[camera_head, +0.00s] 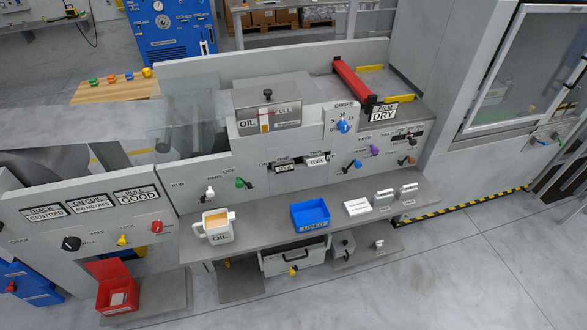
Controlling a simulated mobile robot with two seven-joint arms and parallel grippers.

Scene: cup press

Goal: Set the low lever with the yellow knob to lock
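Several yellow parts show, and I cannot tell for sure which is the low lever's knob. One yellow knob (292,270) is low down, in front of the grey drawer under the bench shelf. A yellow lever (122,241) is on the left panel (100,218), between a black knob (71,243) and a red knob (157,226). Labels near these are too small to read, so no lock mark can be made out. Neither of my grippers is in view.
The bench shelf (265,234) overhangs the low parts and carries an oil jug (218,237), a blue bin (310,215) and white blocks. A red bin (117,294) stands at lower left. The floor (440,280) in front is clear.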

